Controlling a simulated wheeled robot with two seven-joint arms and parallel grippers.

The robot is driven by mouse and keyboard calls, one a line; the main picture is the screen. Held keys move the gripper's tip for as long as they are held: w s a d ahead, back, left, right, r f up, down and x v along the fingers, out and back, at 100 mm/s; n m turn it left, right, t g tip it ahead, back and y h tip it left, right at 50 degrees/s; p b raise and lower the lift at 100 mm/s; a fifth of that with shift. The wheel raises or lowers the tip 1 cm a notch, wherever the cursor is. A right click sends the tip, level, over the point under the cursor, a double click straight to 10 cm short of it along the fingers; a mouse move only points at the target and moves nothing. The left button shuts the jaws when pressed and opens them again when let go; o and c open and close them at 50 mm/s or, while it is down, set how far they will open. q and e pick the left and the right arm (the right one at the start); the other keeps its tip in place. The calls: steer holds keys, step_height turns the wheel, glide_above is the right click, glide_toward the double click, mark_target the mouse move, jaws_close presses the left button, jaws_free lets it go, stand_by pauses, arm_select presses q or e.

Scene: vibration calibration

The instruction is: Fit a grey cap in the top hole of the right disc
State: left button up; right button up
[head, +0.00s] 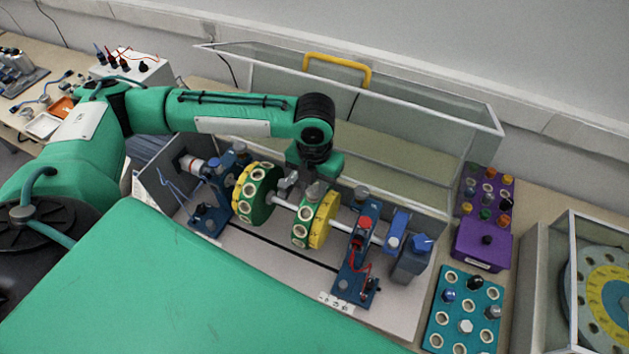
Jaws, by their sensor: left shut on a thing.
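The right disc (325,224) is yellow with a green rim that has several pale-ringed holes. It sits upright on a grey shaft, right of a similar left disc (262,195). My left gripper (299,188) comes down from above, at the top of the right disc and partly between the discs. It is shut on what looks like a grey cap (314,190) at the disc's upper rim. Whether that cap sits in the top hole or just above it I cannot tell. The top hole is hidden. My right gripper is not in view.
A teal block (461,308) with several holes and caps stands at the right, and a purple holder (483,243) with coloured caps behind it. A clear guard with a yellow handle (338,66) stands open behind the shaft. Blue bearing stands (358,262) flank the discs.

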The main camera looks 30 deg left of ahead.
arm_select(q)
steer(key=shift+f, duration=0.25)
steer(key=shift+f, duration=0.35)
steer(key=o, duration=1)
steer(key=shift+r, duration=0.25)
step_height(320, 180, up, 13)
steer(key=b, duration=0.3)
steer(key=shift+r+b, duration=0.2)
steer(key=shift+b, duration=0.1)
